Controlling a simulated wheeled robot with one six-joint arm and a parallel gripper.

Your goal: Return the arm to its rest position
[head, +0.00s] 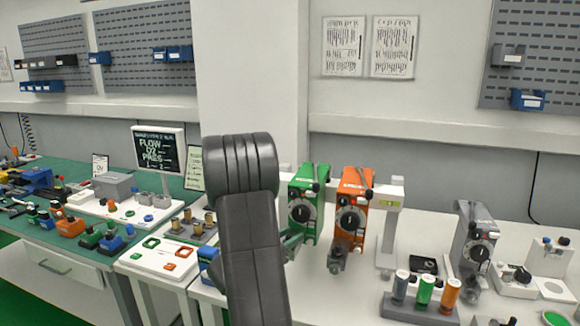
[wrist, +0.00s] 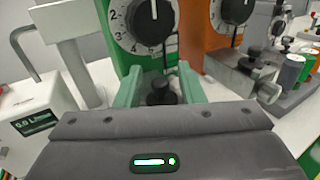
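My arm (head: 249,235) rises in the middle of the head view and hides most of my gripper. In the wrist view my gripper (wrist: 160,77) has its two pale green fingers spread apart. They stand in front of the lower part of the green vaporizer (wrist: 128,58), below its numbered black dial (wrist: 143,22). A dark knob (wrist: 160,92) shows between the fingers, with gaps visible on both sides. The green vaporizer also shows in the head view (head: 304,190), upright on a rail just right of my arm.
An orange vaporizer (head: 353,188) hangs close to the right of the green one. A grey vaporizer (head: 472,240) and a rack of coloured bottles (head: 418,308) stand further right. A sign (head: 158,150) and a cluttered green bench (head: 60,168) are at left. White tabletop (head: 345,300) is clear in front.

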